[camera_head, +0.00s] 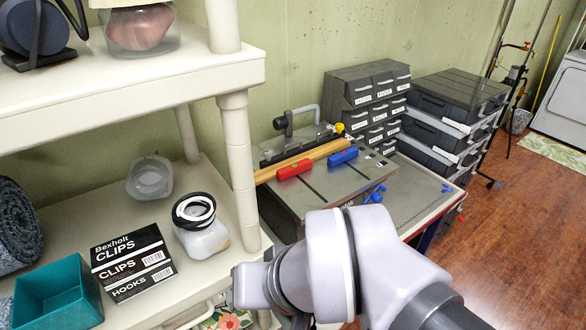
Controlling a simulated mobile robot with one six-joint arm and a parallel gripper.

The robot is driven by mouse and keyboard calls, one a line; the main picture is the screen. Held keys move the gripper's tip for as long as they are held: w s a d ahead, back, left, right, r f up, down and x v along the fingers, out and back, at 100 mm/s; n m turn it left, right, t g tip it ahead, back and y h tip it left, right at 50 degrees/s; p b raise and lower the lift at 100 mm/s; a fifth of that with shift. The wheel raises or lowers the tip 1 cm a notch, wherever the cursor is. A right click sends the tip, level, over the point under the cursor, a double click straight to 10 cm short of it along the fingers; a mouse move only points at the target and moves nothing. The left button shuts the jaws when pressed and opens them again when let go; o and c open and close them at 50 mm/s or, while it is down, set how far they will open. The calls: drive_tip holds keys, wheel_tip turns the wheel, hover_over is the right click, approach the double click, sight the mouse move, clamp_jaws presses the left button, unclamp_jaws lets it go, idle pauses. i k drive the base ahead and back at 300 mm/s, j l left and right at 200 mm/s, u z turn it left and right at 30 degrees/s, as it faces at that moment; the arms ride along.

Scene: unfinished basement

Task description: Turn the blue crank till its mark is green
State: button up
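A blue crank-like part (375,195) sticks out at the front right side of the grey bench machine (318,190), just above my arm. It is small in the picture, and I cannot make out a mark or its colour. A separate blue block (343,157) and a red block (294,170) sit along a wooden strip (325,151) on the machine's top. My arm fills the bottom centre, in front of the machine's lower part. My gripper's fingers do not show.
A cream shelf (145,72) with a post stands at left, close to my arm. It holds a Bexholt box (132,263), a teal bin (58,300) and a white jar (203,236). Grey drawer units (368,100) stand behind the machine. The wooden floor (530,220) at right is clear.

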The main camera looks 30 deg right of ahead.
sight(376, 197)
drive_tip(key=l+z, duration=0.2)
drive_tip(key=z, duration=1.15)
drive_tip(key=k+l, duration=0.05)
